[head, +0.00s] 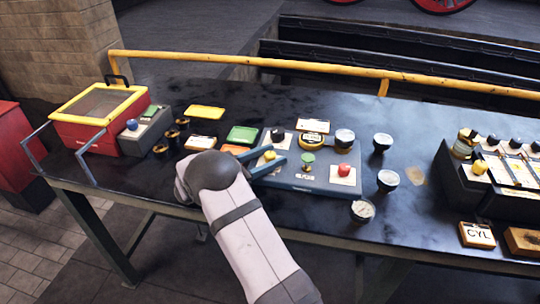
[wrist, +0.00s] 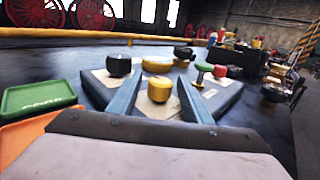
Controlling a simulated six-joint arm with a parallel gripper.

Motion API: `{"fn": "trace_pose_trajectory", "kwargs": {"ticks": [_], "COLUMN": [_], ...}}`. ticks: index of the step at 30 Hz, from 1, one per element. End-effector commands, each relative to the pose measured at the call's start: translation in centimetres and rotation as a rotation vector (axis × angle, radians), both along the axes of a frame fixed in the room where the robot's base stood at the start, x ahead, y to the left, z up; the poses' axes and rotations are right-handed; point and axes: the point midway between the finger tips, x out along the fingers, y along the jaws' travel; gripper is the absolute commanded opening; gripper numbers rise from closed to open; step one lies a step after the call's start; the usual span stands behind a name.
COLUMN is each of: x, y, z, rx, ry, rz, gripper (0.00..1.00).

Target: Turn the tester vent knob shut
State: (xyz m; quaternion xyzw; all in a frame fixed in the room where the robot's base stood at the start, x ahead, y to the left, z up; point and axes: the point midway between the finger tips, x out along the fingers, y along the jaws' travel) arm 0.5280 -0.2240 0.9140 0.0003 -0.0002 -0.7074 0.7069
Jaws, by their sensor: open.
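The tester (head: 318,183) is a grey-blue panel on the dark bench, with knobs on pale plates. A yellow knob (wrist: 159,88) stands at its near left part; it also shows in the head view (head: 270,155). A black knob (wrist: 119,65), a green knob (wrist: 204,70) and a red knob (head: 344,169) are on the same panel. I cannot read which one is labelled vent. My gripper (wrist: 161,76) is open, its two blue fingers on either side of the yellow knob. Gaps show between fingers and knob in the wrist view. My gripper comes in from the left in the head view (head: 277,153).
Green (head: 242,135) and orange (wrist: 35,140) trays lie left of the tester. Several round gauges, such as one at its right (head: 388,179), stand nearby. A red box (head: 98,118) is at the left, a valve rack (head: 490,180) at the right. A yellow rail (head: 300,66) runs behind.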

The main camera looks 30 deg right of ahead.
Motion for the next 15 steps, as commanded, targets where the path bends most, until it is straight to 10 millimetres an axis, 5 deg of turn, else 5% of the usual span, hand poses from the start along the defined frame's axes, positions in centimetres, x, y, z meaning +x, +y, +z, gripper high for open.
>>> {"fn": "trace_pose_trajectory", "kwargs": {"ticks": [7, 12, 15], "x": [0.01, 0.01, 0.01], "y": [-0.07, -0.05, -0.04], "z": [-0.04, -0.03, -0.03], "rx": [0.0, 0.0, 0.0], "ry": [0.001, 0.001, 0.001], "rz": [0.001, 0.001, 0.001], "gripper": [0.45, 0.07, 0.04]}}
